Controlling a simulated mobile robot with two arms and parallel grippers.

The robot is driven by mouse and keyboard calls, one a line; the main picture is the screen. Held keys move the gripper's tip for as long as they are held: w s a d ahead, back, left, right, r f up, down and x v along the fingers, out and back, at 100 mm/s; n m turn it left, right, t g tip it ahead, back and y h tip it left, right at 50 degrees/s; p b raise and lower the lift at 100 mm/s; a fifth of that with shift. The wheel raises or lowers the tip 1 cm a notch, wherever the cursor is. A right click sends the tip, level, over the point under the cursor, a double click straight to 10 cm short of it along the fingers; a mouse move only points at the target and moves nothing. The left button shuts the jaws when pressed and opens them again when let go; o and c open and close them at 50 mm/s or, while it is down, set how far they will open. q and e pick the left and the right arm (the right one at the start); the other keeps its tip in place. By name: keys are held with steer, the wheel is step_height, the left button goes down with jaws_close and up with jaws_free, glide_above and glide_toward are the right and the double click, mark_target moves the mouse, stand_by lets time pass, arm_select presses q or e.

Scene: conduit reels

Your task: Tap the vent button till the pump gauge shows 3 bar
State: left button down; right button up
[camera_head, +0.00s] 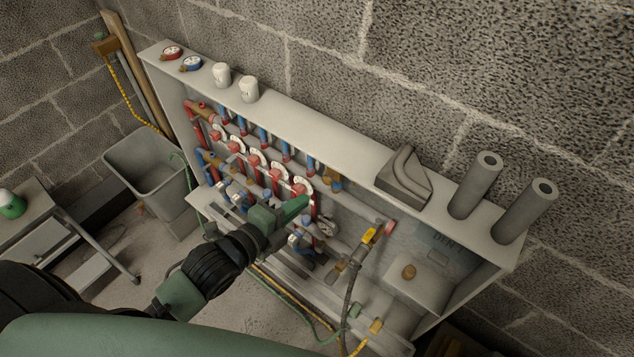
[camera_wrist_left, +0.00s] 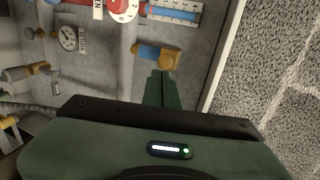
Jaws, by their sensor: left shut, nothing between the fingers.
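My left gripper (camera_head: 300,204) reaches in from the left, its green fingers shut and empty in front of the manifold. In the left wrist view its fingertips (camera_wrist_left: 160,74) are just short of a fitting with a blue body and brass end (camera_wrist_left: 158,55); I cannot tell if they touch. A round white gauge (camera_wrist_left: 68,38) with a needle and a label beside it sits at upper left there; its reading is too small to make out. I cannot pick out a part clearly marked as the vent button. My right gripper is out of view.
The open cabinet (camera_head: 300,128) holds red and blue valves in rows. Two loose gauges (camera_head: 172,53), white cups (camera_head: 222,75) and grey tubes (camera_head: 474,186) stand on its top. A hose (camera_head: 350,290) hangs in front. A grey bin (camera_head: 150,165) stands at left.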

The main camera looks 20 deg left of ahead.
mark_target(326, 178)
arm_select(q)
steer(key=x, duration=0.2)
steer(key=p+x, duration=0.1)
steer(key=x, duration=0.1)
steer(key=r+x, duration=0.1)
steer(key=x, duration=0.1)
steer(key=shift+w+d+p, duration=0.15)
steer(key=shift+w+p, duration=0.2)
steer(key=shift+w, duration=0.1)
steer(key=shift+w+d+r, duration=0.1)
steer(key=shift+w+d, duration=0.2)
steer(key=shift+w, duration=0.5)
steer(key=shift+s, duration=0.1)
